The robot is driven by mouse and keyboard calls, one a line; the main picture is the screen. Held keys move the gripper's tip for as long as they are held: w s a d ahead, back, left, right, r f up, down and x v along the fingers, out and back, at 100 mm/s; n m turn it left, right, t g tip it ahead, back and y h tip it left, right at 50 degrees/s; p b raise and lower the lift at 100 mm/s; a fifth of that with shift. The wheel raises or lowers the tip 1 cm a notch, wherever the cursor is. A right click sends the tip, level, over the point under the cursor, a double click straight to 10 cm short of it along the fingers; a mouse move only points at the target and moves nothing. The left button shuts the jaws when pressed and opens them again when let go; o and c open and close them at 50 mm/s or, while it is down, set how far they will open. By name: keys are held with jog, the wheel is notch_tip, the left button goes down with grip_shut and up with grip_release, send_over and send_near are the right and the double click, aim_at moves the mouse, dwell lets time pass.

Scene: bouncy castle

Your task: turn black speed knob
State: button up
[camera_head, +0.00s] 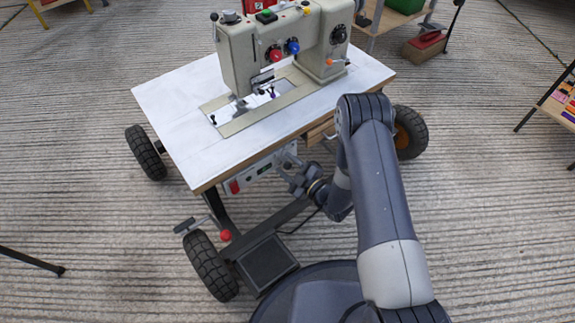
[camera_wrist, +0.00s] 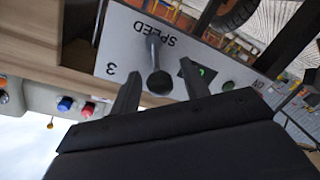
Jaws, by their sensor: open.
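The black speed knob (camera_wrist: 158,80), a rounded dark end on a grey lever, shows in the wrist view on a white panel (camera_wrist: 112,42) marked "SPEED" and "3". My gripper (camera_wrist: 160,71) is open, with one finger on each side of the knob in the picture. A gap shows on both sides, and the fingers do not look closed on it. How deep the knob sits between them I cannot tell. In the head view my gripper (camera_head: 293,178) is at the white control box (camera_head: 262,168) under the table's front edge; the knob is hidden there.
A sewing machine (camera_head: 238,62) stands on the white wheeled table (camera_head: 165,95). The wooden tabletop edge (camera_wrist: 35,35) runs close beside the panel. A green button (camera_wrist: 203,71) sits near one finger. A foot pedal (camera_head: 268,262) and wheel (camera_head: 208,265) are below.

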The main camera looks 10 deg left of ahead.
jog(key=p+v, duration=0.2)
jog(key=v, duration=0.8)
jog(key=shift+s+d, duration=0.15)
jog(key=shift+d, duration=0.1)
jog(key=b+x, duration=0.2)
jog(key=x, duration=0.8)
jog(key=shift+w+a, duration=0.2)
jog(key=shift+a, duration=0.15)
